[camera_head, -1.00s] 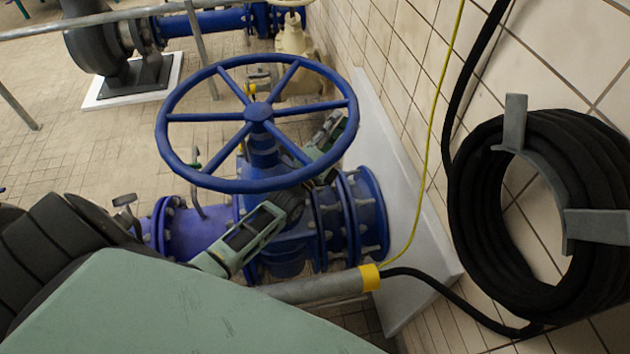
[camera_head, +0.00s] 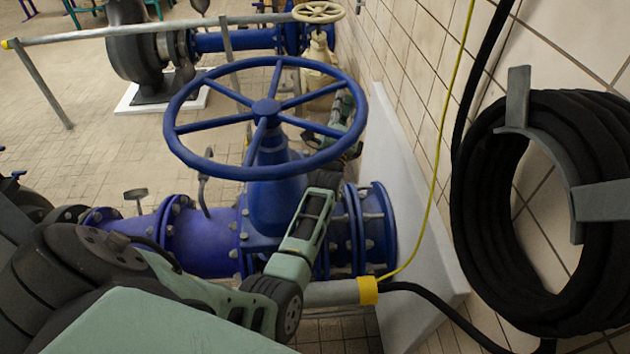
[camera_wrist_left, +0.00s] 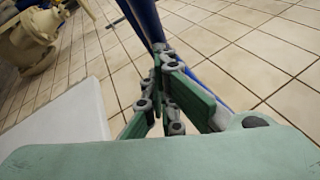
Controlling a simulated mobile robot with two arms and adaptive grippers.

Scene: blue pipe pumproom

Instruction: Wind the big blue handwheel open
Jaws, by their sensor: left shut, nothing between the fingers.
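The big blue handwheel (camera_head: 267,107) has a round rim and several spokes, and sits on top of the blue valve (camera_head: 277,200) in the head view. My left arm reaches under the wheel from the lower left. My left gripper (camera_head: 344,103) is under the wheel's right side, seen through the gap between spokes and close inside the rim. In the left wrist view, the left gripper (camera_wrist_left: 158,58) is shut and empty. Its fingertips are right beside a blue bar of the wheel (camera_wrist_left: 145,20); I cannot tell whether they touch. My right gripper is not in view.
A coiled black hose (camera_head: 550,210) hangs on a wall bracket at the right. A yellow cable (camera_head: 447,140) runs down the tiled wall. A grey railing (camera_head: 130,30) and a cream valve (camera_head: 319,45) stand behind. Tiled floor at the left is open.

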